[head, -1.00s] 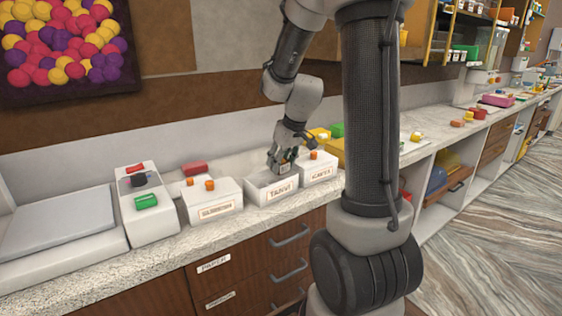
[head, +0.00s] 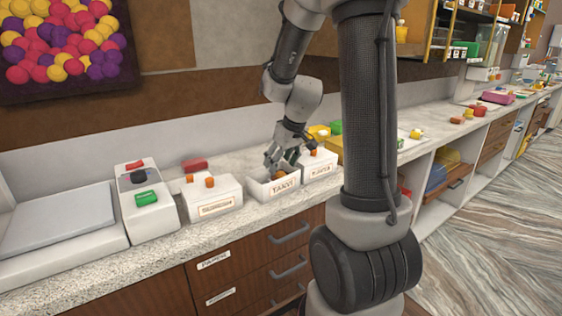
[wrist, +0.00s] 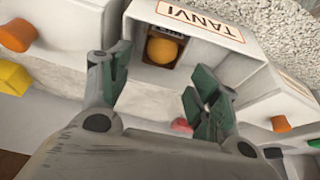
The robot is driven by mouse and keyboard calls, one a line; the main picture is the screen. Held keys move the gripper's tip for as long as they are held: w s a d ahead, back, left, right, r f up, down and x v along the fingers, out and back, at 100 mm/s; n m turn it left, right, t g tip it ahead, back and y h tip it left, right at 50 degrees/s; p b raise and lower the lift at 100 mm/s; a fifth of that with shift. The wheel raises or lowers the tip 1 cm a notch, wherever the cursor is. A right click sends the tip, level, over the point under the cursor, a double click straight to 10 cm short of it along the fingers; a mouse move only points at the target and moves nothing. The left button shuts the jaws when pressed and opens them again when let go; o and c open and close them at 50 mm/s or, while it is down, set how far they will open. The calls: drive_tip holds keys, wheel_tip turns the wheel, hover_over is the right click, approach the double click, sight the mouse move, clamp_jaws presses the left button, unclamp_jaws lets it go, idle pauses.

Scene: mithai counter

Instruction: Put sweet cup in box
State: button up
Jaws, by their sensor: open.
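The sweet cup, a round orange sweet in a small dark cup (wrist: 162,50), sits inside the white open box labelled TANVI (wrist: 205,20). In the head view the orange sweet (head: 281,175) shows just over the wall of the box (head: 262,188). My gripper (wrist: 155,78) is open and empty, with its two green-grey fingers spread apart. In the head view my gripper (head: 280,160) is at the back of the TANVI box, just above its rim. The fingers appear clear of the cup.
A white box with orange pieces (head: 213,198) stands left of TANVI, and another labelled box (head: 318,167) stands close on its right. A red block (head: 194,165) lies behind.

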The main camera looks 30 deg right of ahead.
drive_tip(key=shift+r, duration=0.15)
drive_tip(key=shift+r, duration=0.3)
drive_tip(key=a+v, duration=0.1)
drive_tip(key=v, duration=1.1)
drive_tip(key=s+a, duration=0.3)
drive_tip(key=s, duration=0.6)
drive_tip(key=s+a+m, duration=0.1)
drive_tip(key=s+a, duration=0.2)
drive_tip(key=s, duration=0.6)
drive_tip(key=shift+s+a+r+h, duration=0.15)
drive_tip(key=shift+s+r+h, duration=0.15)
drive_tip(key=shift+s+r, duration=0.1)
